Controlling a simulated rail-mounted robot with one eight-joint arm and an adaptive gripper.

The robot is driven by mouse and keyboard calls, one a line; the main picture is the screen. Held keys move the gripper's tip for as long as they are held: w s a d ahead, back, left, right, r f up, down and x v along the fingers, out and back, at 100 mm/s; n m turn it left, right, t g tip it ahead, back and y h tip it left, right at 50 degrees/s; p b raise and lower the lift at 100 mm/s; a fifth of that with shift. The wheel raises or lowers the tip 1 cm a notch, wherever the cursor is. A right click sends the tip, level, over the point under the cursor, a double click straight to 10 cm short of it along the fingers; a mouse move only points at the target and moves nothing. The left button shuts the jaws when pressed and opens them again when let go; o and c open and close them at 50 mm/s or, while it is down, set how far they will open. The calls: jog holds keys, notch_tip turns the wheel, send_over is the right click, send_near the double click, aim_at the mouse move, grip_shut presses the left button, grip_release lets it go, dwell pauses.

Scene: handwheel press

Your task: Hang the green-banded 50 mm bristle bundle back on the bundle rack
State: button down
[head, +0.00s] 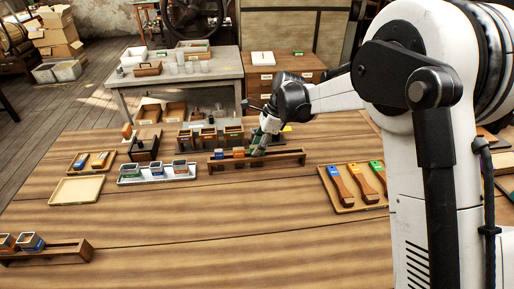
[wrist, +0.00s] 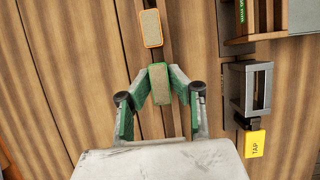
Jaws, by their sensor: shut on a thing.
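The green-banded bristle bundle (wrist: 160,84) is between the fingertips of my gripper (wrist: 162,76) in the wrist view, its pale top facing the camera. My gripper (head: 259,143) is shut on it. In the head view the gripper is over the middle of a long wooden rack (head: 290,158). The bundle is over the rack's rail, beside an orange-banded bundle (head: 239,153), which also shows in the wrist view (wrist: 151,28). A blue-banded bundle (head: 219,154) stands farther left in the rack. I cannot tell whether the held bundle touches the rack.
A white tray (head: 157,180) with several bundles lies left of the rack. A wooden tray (head: 343,202) of brushes lies right. Behind stand a wooden stand (head: 187,141) and, in the wrist view, a grey frame with a yellow TAP tag (wrist: 255,144). The table's front middle is clear.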

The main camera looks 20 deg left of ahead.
jog(key=c, duration=1.5)
grip_release()
jog(key=shift+c, duration=0.2)
jog(key=v, duration=1.2)
